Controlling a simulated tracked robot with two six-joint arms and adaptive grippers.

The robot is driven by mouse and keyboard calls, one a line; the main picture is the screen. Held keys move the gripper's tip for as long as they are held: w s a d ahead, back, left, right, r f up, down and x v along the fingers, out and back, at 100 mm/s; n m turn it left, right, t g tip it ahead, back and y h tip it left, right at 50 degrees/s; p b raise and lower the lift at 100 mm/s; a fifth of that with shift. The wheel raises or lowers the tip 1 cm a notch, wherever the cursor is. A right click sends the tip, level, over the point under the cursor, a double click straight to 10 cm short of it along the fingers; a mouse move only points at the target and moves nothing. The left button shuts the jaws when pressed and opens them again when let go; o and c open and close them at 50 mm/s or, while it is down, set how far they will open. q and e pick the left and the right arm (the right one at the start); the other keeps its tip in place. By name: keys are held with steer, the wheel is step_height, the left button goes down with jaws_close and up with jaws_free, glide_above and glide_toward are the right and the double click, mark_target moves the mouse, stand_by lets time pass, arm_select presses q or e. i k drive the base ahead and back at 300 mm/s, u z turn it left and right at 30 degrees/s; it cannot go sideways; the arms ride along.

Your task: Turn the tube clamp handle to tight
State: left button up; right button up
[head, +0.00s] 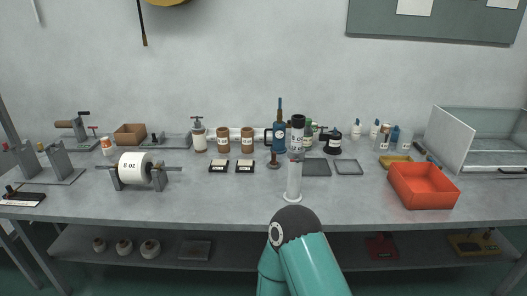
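I cannot tell for sure which fixture is the tube clamp. A pale horizontal tube (234,132) lies at the back of the bench, partly hidden by bottles and jars. A small grey fixture with a dark upright part (155,138) stands to its left. Another dark fitting (325,134) shows to its right, behind the black-topped jar. The handle's position is too small to read. A teal arm of mine with a dark joint rises at bottom centre, in front of the bench edge. Neither gripper is in view.
A white post (293,182) with an 8 oz cup and black top stands at front centre. A roll marked 8 oz (135,166) sits on a stand at left. An orange bin (424,186) is at right. The front middle-left of the bench (220,200) is clear.

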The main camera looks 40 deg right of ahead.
mark_target(298, 160)
steer(key=z, duration=0.25)
steer(key=i, duration=1.05)
steer(key=z, duration=0.6)
